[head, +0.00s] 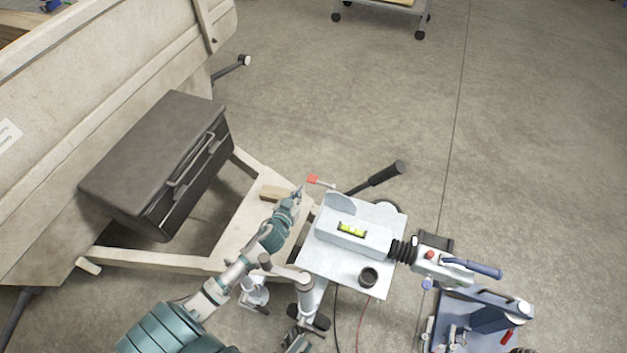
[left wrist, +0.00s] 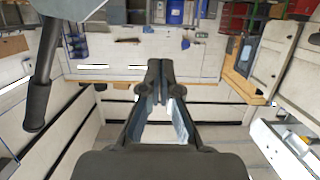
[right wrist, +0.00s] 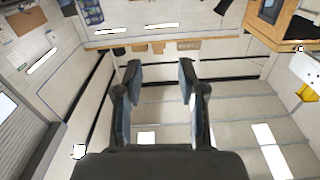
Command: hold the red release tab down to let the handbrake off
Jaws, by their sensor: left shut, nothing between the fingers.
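The red release tab (head: 313,179) sticks out on a thin rod by the left base of the handbrake lever. The handbrake lever (head: 385,173) has a black grip and slants up to the right behind the grey drawbar plate; its grip (left wrist: 37,105) also shows at the left of the left wrist view. My left gripper (head: 298,194) is just left of and below the tab, seemingly apart from it. Its fingers are closed together and empty in the left wrist view (left wrist: 160,70). My right gripper (right wrist: 160,78) is open and empty in the right wrist view.
The grey plate (head: 335,265) carries a level vial (head: 352,230) and a black-ringed socket. The coupling head (head: 445,267) with a blue handle lies right of it. A dark toolbox (head: 155,160) sits on the pale frame at the left.

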